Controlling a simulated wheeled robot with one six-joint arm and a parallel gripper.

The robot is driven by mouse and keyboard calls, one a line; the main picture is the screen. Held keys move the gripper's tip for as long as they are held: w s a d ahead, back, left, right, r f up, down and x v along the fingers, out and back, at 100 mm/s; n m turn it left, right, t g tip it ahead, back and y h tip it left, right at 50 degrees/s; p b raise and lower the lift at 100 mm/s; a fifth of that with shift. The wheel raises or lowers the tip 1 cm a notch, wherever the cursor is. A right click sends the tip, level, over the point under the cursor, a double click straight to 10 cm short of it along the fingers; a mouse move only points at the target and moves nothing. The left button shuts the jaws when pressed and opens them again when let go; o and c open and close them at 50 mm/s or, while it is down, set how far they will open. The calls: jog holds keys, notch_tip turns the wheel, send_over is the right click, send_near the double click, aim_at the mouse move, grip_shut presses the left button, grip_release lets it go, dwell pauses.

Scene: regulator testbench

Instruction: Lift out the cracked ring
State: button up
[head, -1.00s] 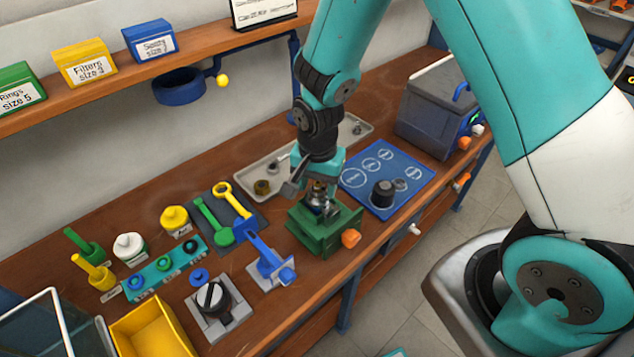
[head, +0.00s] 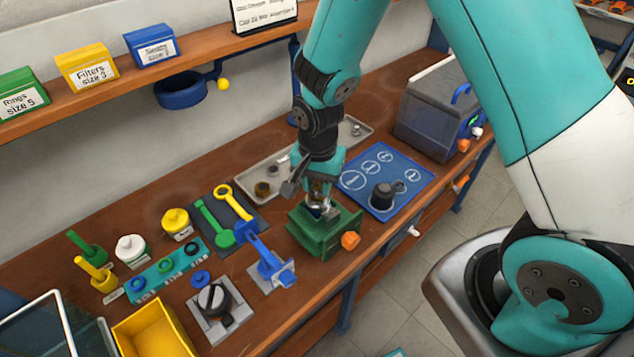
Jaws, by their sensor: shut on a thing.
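The green vise (head: 318,236) stands on the bench with a shiny metal regulator body (head: 318,207) in its top. My gripper (head: 318,188) points down right over that body. It is shut on a small brownish part just above the metal. The fingers hide most of this part, so I cannot tell whether it is the cracked ring or whether it still touches the body. No crack can be made out.
Left of the vise are a blue stand (head: 268,262) and a dark mat (head: 230,222) with green and yellow tools. A blue mat (head: 412,172) with a dark knob lies right. A grey tray (head: 262,172) is behind; a yellow bin (head: 150,330) is front left.

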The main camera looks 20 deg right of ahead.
jog(key=shift+r+p, duration=1.4)
jog(key=shift+r, duration=0.55)
